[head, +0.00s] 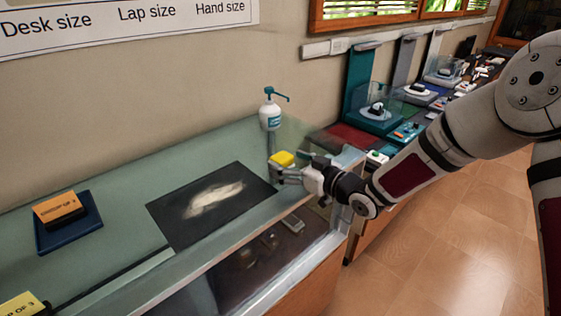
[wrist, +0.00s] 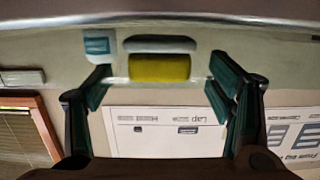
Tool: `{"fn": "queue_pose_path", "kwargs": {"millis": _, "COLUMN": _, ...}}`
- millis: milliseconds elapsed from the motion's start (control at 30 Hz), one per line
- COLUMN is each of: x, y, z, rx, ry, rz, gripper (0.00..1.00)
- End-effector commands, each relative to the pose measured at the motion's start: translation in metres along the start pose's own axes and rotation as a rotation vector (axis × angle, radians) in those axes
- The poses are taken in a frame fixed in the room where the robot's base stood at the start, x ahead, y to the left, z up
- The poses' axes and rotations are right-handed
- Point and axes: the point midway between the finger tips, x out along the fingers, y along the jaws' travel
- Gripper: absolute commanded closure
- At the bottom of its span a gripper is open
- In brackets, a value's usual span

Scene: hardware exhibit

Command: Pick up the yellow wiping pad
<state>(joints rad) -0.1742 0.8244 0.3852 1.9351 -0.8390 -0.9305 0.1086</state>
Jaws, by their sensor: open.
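The yellow wiping pad (head: 283,157) is at the right end of the glass-topped case in the head view, beside the pump bottle. In the wrist view the yellow pad (wrist: 160,67) lies across the middle, with a pale grey strip along its upper edge. My gripper (head: 280,174) is right at the pad, and its fingers partly overlap it in the head view. In the wrist view the open fingers stand to the left and right of the pad, with a gap on each side. I cannot tell how far in front of them it is.
A white pump bottle (head: 270,113) with a teal top stands just behind the pad. A dark panel (head: 211,203) with a whitish smear lies on the case to the left. An orange block (head: 60,208) sits on a blue base farther left. Display stands line the counter at right.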

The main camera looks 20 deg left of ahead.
Motion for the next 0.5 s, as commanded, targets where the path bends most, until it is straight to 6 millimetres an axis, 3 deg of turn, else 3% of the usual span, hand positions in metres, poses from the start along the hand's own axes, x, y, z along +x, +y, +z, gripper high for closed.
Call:
{"fn": "queue_pose_path", "kwargs": {"millis": 133, "x": 0.015, "y": 0.000, "z": 0.000, "rx": 0.000, "ry": 0.001, "rz": 0.000, "gripper": 0.25}}
{"fn": "queue_pose_path", "kwargs": {"millis": 400, "x": 0.018, "y": 0.001, "z": 0.000, "rx": 0.000, "ry": 0.000, "rz": 0.001, "gripper": 0.25}}
{"fn": "queue_pose_path", "kwargs": {"millis": 500, "x": 0.018, "y": 0.001, "z": 0.000, "rx": 0.000, "ry": 0.000, "rz": 0.001, "gripper": 0.45}}
